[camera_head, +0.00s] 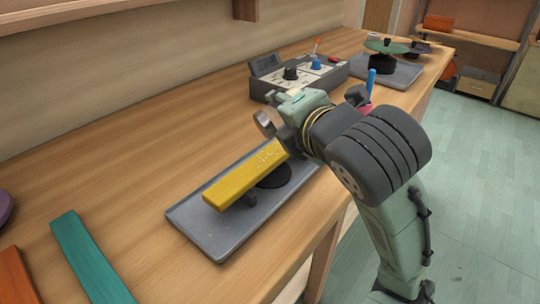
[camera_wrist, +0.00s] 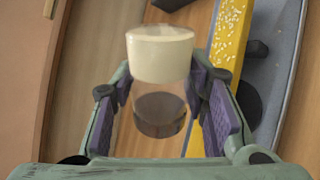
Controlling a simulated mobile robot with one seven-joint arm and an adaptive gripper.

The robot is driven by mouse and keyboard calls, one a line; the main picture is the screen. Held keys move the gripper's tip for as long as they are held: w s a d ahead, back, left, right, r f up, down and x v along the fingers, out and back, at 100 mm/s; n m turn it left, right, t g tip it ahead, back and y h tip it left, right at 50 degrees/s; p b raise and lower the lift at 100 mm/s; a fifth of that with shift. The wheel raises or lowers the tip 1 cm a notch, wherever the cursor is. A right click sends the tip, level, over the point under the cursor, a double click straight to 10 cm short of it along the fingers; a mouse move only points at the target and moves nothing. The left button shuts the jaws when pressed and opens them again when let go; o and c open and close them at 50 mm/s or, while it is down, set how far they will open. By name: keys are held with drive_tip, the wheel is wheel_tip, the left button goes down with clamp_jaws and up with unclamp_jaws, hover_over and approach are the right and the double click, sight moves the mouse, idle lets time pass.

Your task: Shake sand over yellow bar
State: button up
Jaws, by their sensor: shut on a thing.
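The yellow bar (camera_head: 240,181) rests on dark supports over a grey tray (camera_head: 205,238). Pale grains lie scattered on its far end, and they also show on the bar in the wrist view (camera_wrist: 231,30). My gripper (camera_wrist: 160,98) is shut on a shaker (camera_wrist: 160,55) with a cream cap, a clear body and a dark end. In the wrist view the shaker appears beside the bar, to its left. In the head view my gripper (camera_head: 275,124) is above the bar's far end, and my arm hides part of that end.
A grey box with knobs (camera_head: 305,75) stands behind my gripper. A second tray (camera_head: 400,72) with a green disc (camera_head: 386,46) is farther back. A teal bar (camera_head: 88,255) and an orange bar (camera_head: 14,275) lie at the near left.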

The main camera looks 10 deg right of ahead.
drive_tip(key=shift+s+a, duration=0.4)
drive_tip(key=shift+a, duration=0.05)
drive_tip(key=shift+r, duration=0.1)
drive_tip(key=r+m+y+p, duration=0.1)
drive_tip(key=p, duration=0.2)
drive_tip(key=shift+r+m, duration=0.15)
drive_tip(key=shift+m, duration=0.25)
drive_tip(key=shift+r+m+g+y+p, duration=0.2)
drive_tip(key=shift+m+g+y+p, duration=0.2)
drive_tip(key=shift+m+y+p, duration=0.15)
drive_tip(key=m+y+p, duration=0.1)
drive_tip(key=m, duration=0.1)
drive_tip(key=r+m+y+p, duration=0.1)
drive_tip(key=m+p, duration=0.1)
drive_tip(key=shift+r, duration=0.1)
drive_tip(key=shift+m+y+p, duration=0.4)
drive_tip(key=shift+m+y, duration=0.15)
drive_tip(key=shift+m, duration=0.1)
